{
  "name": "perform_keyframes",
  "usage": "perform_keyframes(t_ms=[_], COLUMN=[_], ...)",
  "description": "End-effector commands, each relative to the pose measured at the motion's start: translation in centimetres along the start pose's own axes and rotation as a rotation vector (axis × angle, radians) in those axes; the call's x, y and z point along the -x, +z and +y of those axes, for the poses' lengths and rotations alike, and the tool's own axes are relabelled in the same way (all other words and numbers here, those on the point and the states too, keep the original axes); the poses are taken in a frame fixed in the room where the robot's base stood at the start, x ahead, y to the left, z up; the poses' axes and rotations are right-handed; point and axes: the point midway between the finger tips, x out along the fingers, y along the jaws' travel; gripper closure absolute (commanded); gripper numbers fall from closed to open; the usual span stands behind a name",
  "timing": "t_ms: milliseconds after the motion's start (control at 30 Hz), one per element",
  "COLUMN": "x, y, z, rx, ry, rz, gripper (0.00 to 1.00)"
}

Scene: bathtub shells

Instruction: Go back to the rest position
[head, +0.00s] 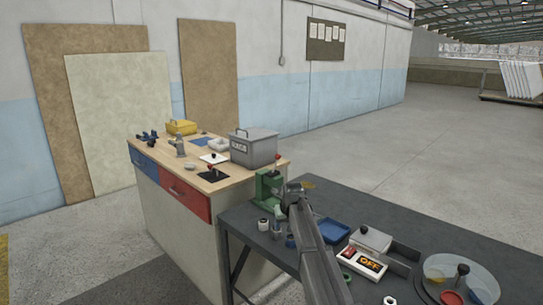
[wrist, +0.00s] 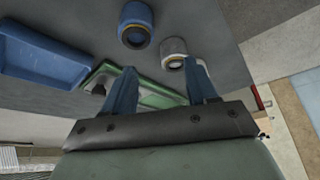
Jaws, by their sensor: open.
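My gripper (wrist: 161,68) shows in the wrist view with its two blue fingers apart. Nothing is seen held between them. A green base (wrist: 130,86) lies behind the fingers, partly hidden by them. A white-and-dark cylinder (wrist: 173,52) stands close to the right finger, and a blue cylinder (wrist: 136,24) is just beyond. In the head view my arm reaches over the dark table (head: 440,235) to a green press (head: 268,187) with a red knob. The arm hides part of the table there, and the fingertips are hard to make out.
A blue tray (head: 333,231) lies right of my arm; it also shows in the wrist view (wrist: 42,52). A grey lidded box (head: 254,147) stands on the wooden bench (head: 152,158).

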Motion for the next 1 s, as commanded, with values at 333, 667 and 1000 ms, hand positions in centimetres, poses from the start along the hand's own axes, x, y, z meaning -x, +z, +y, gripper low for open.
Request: perform_keyframes(t_ms=[333,667,1000], x=[-6.3,-10.7,-17.2], y=[-3.2,-1.6,8.0], z=[-13.3,-21.1,-17.4], rx=[0.015,0.034,0.020], ry=[0.059,0.045,0.074], rz=[0.243,0.378,0.249], gripper=[0.42,0.42,0.42])
